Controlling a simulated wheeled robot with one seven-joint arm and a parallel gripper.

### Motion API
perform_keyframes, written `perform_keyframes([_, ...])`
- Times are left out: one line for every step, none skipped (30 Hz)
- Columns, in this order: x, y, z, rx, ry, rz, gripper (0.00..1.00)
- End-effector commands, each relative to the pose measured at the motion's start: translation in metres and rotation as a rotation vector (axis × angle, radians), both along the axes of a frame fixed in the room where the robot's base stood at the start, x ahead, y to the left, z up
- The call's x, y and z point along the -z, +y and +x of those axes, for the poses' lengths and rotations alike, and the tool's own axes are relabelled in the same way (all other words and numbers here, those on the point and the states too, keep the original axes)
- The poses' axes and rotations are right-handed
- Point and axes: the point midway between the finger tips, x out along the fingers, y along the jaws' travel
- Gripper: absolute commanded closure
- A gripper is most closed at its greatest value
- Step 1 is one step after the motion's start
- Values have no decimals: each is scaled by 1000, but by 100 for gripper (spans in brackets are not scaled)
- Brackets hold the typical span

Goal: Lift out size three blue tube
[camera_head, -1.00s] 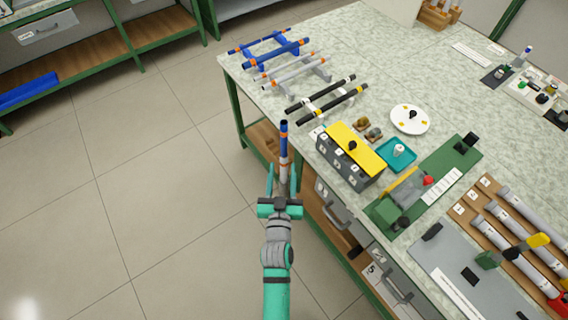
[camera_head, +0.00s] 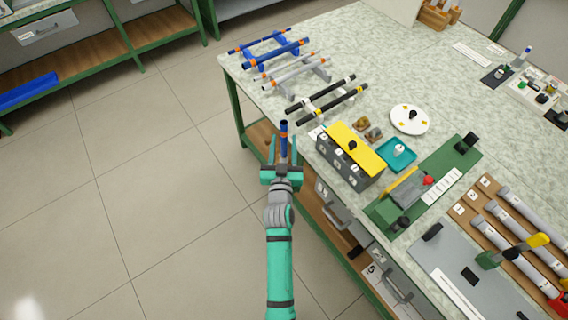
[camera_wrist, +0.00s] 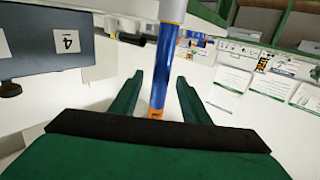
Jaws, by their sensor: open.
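My gripper (camera_head: 283,158) is open, a finger on each side of the tube, with gaps visible. The tube's lower part is hidden by my gripper in the head view. No size mark is readable on it. Two more blue tubes (camera_head: 280,53) with orange bands lie on a blue rack (camera_head: 257,56) at the table's far left.
Grey tubes (camera_head: 295,73) and black tubes (camera_head: 340,104) lie on racks nearby. A grey box with a yellow lid (camera_head: 343,140) stands close right of my gripper. The floor on the left is clear.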

Motion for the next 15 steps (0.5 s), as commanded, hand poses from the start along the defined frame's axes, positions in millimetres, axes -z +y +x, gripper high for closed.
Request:
perform_keyframes([0, 0, 5, 0, 0, 0, 58])
perform_keyframes([0, 0, 7, 0, 0, 0, 58])
perform_keyframes([0, 0, 10, 0, 0, 0, 58])
perform_keyframes([0, -1, 11, 0, 0, 0, 58])
perform_keyframes([0, -1, 11, 0, 0, 0, 58])
perform_keyframes([0, -1, 12, 0, 1, 0, 58])
perform_keyframes([0, -1, 12, 0, 1, 0, 58])
perform_keyframes([0, -1, 12, 0, 1, 0, 58])
perform_keyframes([0, -1, 12, 0, 1, 0, 58])
perform_keyframes([0, -1, 11, 0, 1, 0, 58])
perform_keyframes([0, -1, 11, 0, 1, 0, 58])
perform_keyframes([0, -1, 11, 0, 1, 0, 63])
perform_keyframes([0, -1, 11, 0, 1, 0, 70])
perform_keyframes([0, -1, 11, 0, 1, 0, 77])
perform_keyframes([0, -1, 11, 0, 1, 0, 86])
